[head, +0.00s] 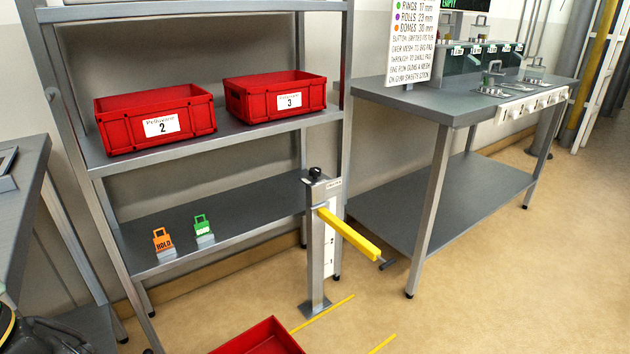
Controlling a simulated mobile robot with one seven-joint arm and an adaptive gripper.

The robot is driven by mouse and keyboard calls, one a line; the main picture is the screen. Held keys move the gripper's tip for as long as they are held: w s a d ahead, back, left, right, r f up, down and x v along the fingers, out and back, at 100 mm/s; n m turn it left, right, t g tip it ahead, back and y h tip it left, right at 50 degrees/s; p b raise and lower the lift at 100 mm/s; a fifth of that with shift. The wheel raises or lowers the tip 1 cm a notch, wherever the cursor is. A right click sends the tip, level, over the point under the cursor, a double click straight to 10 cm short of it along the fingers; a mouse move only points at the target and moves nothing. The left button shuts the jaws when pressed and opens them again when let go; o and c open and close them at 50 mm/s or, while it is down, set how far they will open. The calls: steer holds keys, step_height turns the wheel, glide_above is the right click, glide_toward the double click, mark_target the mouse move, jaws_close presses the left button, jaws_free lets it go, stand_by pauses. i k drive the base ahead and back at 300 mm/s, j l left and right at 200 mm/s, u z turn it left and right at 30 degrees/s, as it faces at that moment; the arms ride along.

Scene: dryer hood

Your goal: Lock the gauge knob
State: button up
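A grey metal gauge post (317,245) stands upright on the floor near the middle of the head view. A black knob (315,173) sits at its top, beside a small label. A yellow bar (348,235) sticks out from the post toward the lower right and ends near a dark handle (388,264). A white scale strip (330,240) with numbers runs down behind the post. Whether the knob is locked cannot be told.
A rack holds red bins 2 (115,137) and 3 (285,110), with orange (164,243) and green (203,230) tags below. A bench (430,100) stands right. A red bin (262,340) and yellow floor lines lie near the post. Floor to its right is clear.

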mark_target(315, 172)
steer(key=i+l, duration=0.3)
steer(key=i, duration=0.15)
steer(key=i+l+u, duration=0.1)
steer(key=i+l, duration=0.45)
steer(key=i, duration=0.3)
steer(key=i+l, duration=0.15)
steer(key=i, duration=0.4)
